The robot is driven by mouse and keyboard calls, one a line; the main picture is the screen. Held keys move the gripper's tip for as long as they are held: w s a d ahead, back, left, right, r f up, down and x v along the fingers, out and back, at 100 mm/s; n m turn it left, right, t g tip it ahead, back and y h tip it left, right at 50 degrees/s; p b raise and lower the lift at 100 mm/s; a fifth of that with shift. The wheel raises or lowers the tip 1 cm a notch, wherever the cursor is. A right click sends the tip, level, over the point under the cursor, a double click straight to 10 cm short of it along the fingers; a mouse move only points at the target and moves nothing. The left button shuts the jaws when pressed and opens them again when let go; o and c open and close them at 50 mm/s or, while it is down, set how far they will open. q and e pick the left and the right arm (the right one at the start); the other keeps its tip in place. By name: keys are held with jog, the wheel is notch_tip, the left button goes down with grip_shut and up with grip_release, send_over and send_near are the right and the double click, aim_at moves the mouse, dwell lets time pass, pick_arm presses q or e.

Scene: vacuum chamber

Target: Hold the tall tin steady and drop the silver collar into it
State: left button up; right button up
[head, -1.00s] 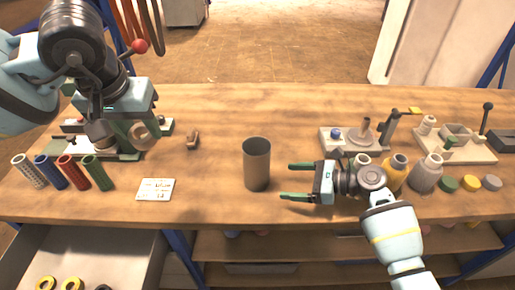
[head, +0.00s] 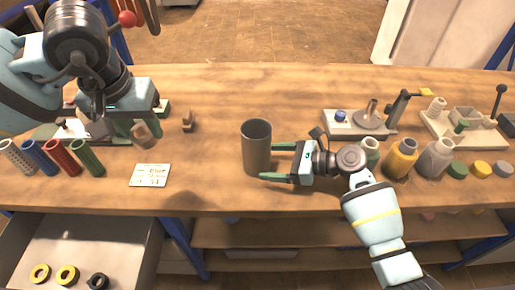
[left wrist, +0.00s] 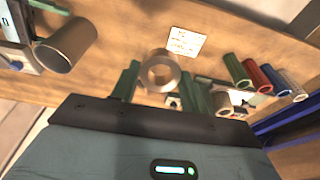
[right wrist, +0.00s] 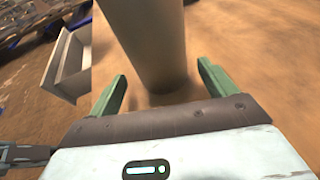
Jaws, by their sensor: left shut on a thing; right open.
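The tall grey tin (head: 256,152) stands upright and open-topped on the bench in the head view. It also shows in the left wrist view (left wrist: 68,46) and between the fingers in the right wrist view (right wrist: 147,42). My right gripper (head: 277,161) is open at the tin's right side, one finger on either side, with gaps visible in the wrist view. My left gripper (left wrist: 160,84) is shut on the silver collar (left wrist: 160,71), a short ring. It is held above the bench at the left; the collar also shows in the head view (head: 144,135).
A small brown part (head: 188,121) lies behind the card. Bottles (head: 401,157) and a fixture (head: 358,122) are at the right. The bench between card and tin is clear.

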aim_at(264, 160)
jog(key=x, duration=0.3)
pick_arm(q)
jog(key=shift+f, duration=0.25)
pick_arm(e)
jog(key=shift+w+a+f, duration=0.1)
jog(key=shift+w+a, duration=0.1)
jog(key=shift+a, duration=0.4)
jog(key=c, duration=0.6)
jog(key=shift+c, duration=0.2)
pick_arm(q)
jog(key=w+d+r, duration=0.3)
jog(key=w+d, duration=0.2)
jog(key=d, duration=0.5)
jog(key=w+d+r, duration=0.2)
jog(key=w+d, duration=0.2)
jog(key=d, duration=0.6)
jog(key=shift+s+a+x, duration=0.1)
jog(key=shift+s+x, duration=0.05)
jog(key=shift+x, duration=0.8)
jog(key=shift+s+a+x, duration=0.1)
jog(key=shift+x, duration=0.85)
jog(key=shift+s+a+x, duration=0.1)
jog(key=shift+s+x, duration=0.05)
jog(key=shift+x, duration=0.8)
jog(key=o, duration=1.2)
